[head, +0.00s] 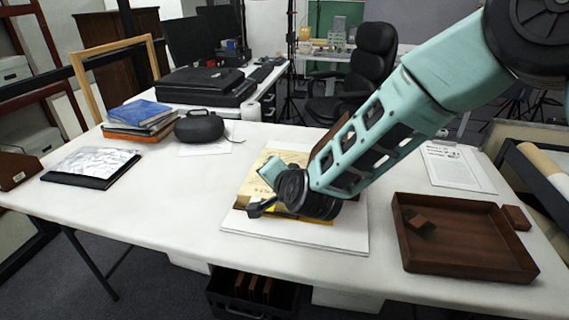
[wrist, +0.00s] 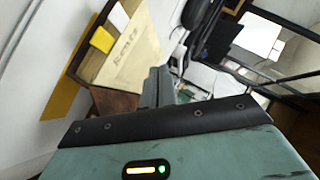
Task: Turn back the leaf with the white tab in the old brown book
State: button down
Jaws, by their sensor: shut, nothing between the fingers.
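The old brown book (wrist: 98,62) lies open in the wrist view, with cream pages and brown cover edges. A leaf with large dark lettering (wrist: 135,52) shows there. In the head view, the book's pages (head: 291,158) show on a white board, partly hidden behind my arm. My gripper (wrist: 157,84) is shut and empty, with its fingertips near the book's lower right edge in the wrist view. I cannot tell whether they touch it.
The white board (head: 340,243) lies on the white table. A brown wooden tray (head: 465,269) with a small block is to the right. A printed sheet (head: 452,166) lies behind the tray. Stacked books (head: 140,115) and a dark case (head: 199,126) stand at left. The table's left front is clear.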

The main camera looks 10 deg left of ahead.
jog(key=shift+w+a+f+n+g+h+p, duration=0.15)
jog(key=shift+a+f+n+h+p, duration=0.25)
jog(key=shift+a+f+p, duration=0.35)
jog(key=shift+s+a+f+n+g+h+p, duration=0.1)
jog(key=shift+a+f+n+g+h+p, duration=0.1)
jog(key=shift+a+f+h+p, duration=0.5)
jog(key=shift+a+r, duration=0.15)
jog(key=shift+r, duration=0.15)
jog(key=shift+r+p, duration=0.55)
jog(key=shift+r, duration=0.15)
jog(key=shift+r, duration=0.1)
